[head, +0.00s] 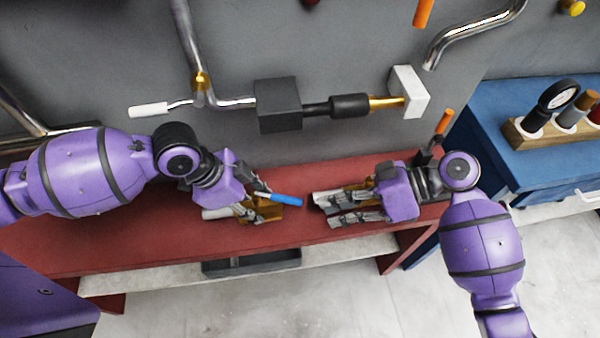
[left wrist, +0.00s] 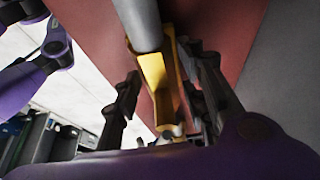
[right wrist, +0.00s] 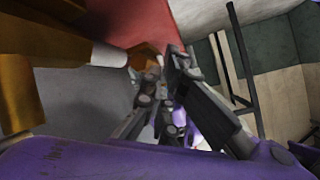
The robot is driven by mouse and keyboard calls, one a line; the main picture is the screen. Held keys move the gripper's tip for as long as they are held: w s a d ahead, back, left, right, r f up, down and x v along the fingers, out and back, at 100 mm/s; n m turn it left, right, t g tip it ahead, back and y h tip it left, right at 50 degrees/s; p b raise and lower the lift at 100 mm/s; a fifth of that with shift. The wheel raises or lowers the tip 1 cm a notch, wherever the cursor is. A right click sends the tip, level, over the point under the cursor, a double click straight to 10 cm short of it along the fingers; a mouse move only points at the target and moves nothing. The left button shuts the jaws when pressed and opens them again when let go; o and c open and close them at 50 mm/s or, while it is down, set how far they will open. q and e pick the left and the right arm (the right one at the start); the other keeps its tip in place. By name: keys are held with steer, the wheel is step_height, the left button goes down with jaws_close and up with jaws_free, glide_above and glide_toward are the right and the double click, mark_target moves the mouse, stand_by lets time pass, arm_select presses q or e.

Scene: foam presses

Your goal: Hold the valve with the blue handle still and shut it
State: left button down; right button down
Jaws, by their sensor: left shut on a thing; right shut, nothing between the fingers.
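The valve with the blue handle has a brass body (head: 265,212) low over the red bench. Its blue lever (head: 286,199) points right and slightly toward me. My left gripper (head: 250,208) is shut on the brass body, which also shows between its fingers in the left wrist view (left wrist: 155,72). My right gripper (head: 318,205) is shut and empty, its fingertips just right of the lever's free end. I cannot tell whether they touch. In the right wrist view its fingers (right wrist: 165,75) are together. The blue lever is not visible in either wrist view.
Another brass fitting (head: 356,188) with a pale pipe sits behind my right gripper. An orange handle (head: 445,121) stands beyond my right wrist. Pipes with a dark box (head: 278,105) run along the grey wall. A blue cabinet (head: 520,150) bears a gauge. The red bench's left (head: 60,232) is clear.

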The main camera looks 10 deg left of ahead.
steer(key=w+d+r+m+t+y, duration=0.1)
steer(key=w+d+r+m+y, duration=0.1)
steer(key=w+r, duration=0.4)
step_height(320, 180, up, 5)
steer(key=shift+w+f+t+y, duration=0.2)
steer(key=shift+t+y, duration=0.1)
steer(key=shift+y, duration=0.5)
glide_above(280, 198)
steer(key=w+d, duration=0.4)
steer(key=w, duration=0.2)
steer(key=f, duration=0.2)
steer(key=shift+s+a+f, duration=0.1)
steer(key=shift+s+f, duration=0.55)
steer(key=shift+f, duration=0.2)
steer(key=shift+s+a+f, duration=0.1)
steer(key=shift+s+f, duration=0.55)
steer(key=shift+f, duration=0.15)
steer(key=shift+s+m, duration=0.1)
steer(key=shift+m, duration=0.2)
steer(key=shift+s+d+m+t, duration=0.1)
steer(key=shift+s+m+t, duration=0.1)
steer(key=shift+m+t, duration=0.15)
